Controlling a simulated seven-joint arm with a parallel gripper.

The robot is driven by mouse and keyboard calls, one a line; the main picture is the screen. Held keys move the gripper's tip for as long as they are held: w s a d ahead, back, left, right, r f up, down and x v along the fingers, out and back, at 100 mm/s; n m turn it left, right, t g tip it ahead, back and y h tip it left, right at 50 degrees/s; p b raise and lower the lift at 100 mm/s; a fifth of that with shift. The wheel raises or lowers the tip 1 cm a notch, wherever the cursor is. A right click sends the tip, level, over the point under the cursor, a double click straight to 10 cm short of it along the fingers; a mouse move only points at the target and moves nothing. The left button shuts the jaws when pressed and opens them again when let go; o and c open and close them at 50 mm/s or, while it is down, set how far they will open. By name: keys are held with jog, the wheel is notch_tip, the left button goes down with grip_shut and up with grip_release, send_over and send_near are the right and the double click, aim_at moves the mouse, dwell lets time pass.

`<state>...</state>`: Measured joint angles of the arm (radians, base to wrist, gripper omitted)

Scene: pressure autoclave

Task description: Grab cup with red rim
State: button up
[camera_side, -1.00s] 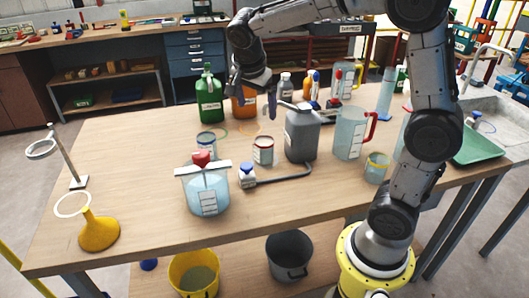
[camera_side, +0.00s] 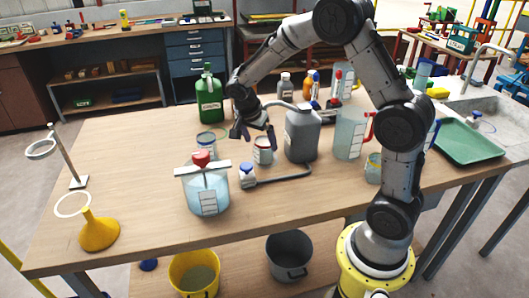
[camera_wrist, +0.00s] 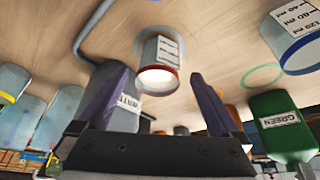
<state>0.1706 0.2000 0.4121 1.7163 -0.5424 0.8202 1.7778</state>
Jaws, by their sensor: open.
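The cup with the red rim (camera_side: 263,153) stands upright on the table, with a white label on its side. It also shows in the wrist view (camera_wrist: 161,52), where its red rim lies just beyond my fingertips. My gripper (camera_side: 255,137) is open and empty, low over the table, with its fingers pointing down around the cup's top. In the wrist view the purple fingers of my gripper (camera_wrist: 154,75) are spread, one to each side of the cup's rim. I cannot tell whether either finger touches the cup. Part of the rim is hidden by my gripper in the side view.
A blue-rimmed cup (camera_side: 207,142) stands left of it. A green bottle (camera_side: 209,98) stands behind.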

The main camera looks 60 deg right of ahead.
aim_at(263, 154)
jog(key=x, duration=0.5)
jog(key=shift+s, duration=0.1)
jog(key=shift+r, duration=0.1)
grip_shut()
dwell(0.3)
